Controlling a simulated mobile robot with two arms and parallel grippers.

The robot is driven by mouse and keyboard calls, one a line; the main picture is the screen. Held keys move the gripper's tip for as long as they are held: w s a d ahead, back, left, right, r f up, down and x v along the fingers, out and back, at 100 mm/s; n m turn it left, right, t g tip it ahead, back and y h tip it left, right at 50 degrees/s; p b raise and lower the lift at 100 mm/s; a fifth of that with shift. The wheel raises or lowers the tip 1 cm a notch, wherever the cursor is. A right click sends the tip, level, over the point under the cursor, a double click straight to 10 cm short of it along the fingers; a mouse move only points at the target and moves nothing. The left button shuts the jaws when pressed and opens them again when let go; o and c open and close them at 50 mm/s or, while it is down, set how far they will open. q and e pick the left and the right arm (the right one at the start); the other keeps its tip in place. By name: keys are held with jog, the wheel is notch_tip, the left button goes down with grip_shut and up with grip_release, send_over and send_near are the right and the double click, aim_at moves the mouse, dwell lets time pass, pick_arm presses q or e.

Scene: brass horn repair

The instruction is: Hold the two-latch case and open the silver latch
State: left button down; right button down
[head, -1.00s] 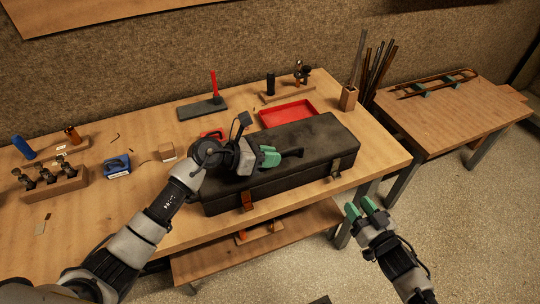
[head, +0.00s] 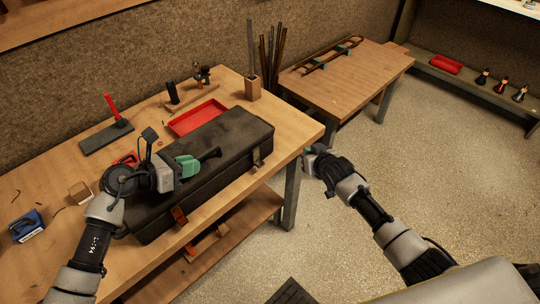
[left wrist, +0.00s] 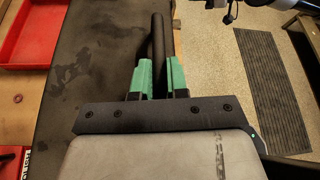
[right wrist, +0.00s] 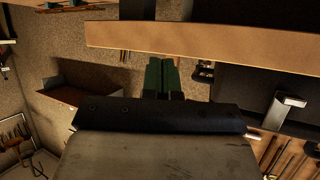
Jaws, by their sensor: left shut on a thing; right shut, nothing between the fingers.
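The black two-latch case (head: 222,132) lies closed on the workbench. Its silver latch (head: 256,157) is on the front face near the right end; a copper-coloured latch (head: 180,215) is near the left end. My left gripper (head: 200,162) is shut on the case's dark handle; the left wrist view shows the handle bar (left wrist: 158,40) between the green fingers (left wrist: 158,78). My right gripper (head: 311,152) is shut and empty by the bench's right corner, apart from the case. The right wrist view shows its closed fingers (right wrist: 161,78), with the silver latch (right wrist: 287,104) to their right.
A red tray (head: 198,118), a black block with a red upright (head: 107,137) and a holder of rods (head: 253,88) stand behind the case. A blue-and-white box (head: 27,226) is at left.

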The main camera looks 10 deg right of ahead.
aim_at(258, 158)
jog(key=w+g, duration=0.1)
jog(key=d+r+g, duration=0.1)
jog(key=g, duration=0.1)
jog(key=w+r+g, duration=0.1)
jog(key=g, duration=0.1)
jog(key=shift+w+d+n+y, duration=0.2)
jog(key=shift+w+n+y, duration=0.1)
jog(key=shift+n, duration=0.1)
jog(key=s+a+r+n+g+y, duration=0.2)
jog(key=a+r+n+g+y, duration=0.2)
jog(key=r, duration=0.5)
jog(key=n+g+y, duration=0.1)
jog(key=g, duration=0.1)
jog(key=shift+g, duration=0.3)
jog(key=shift+s, duration=0.1)
jog(key=x, duration=0.9)
jog(key=shift+a+f, duration=0.15)
jog(key=shift+a, duration=0.05)
jog(key=a, duration=0.1)
jog(key=s+a, duration=0.1)
jog(key=shift+s+a+f, duration=0.15)
jog(key=shift+a+f, duration=0.1)
jog(key=shift+a, duration=0.05)
jog(key=shift+s+a, duration=0.3)
jog(key=shift+a, duration=0.25)
jog(key=shift+a, duration=0.1)
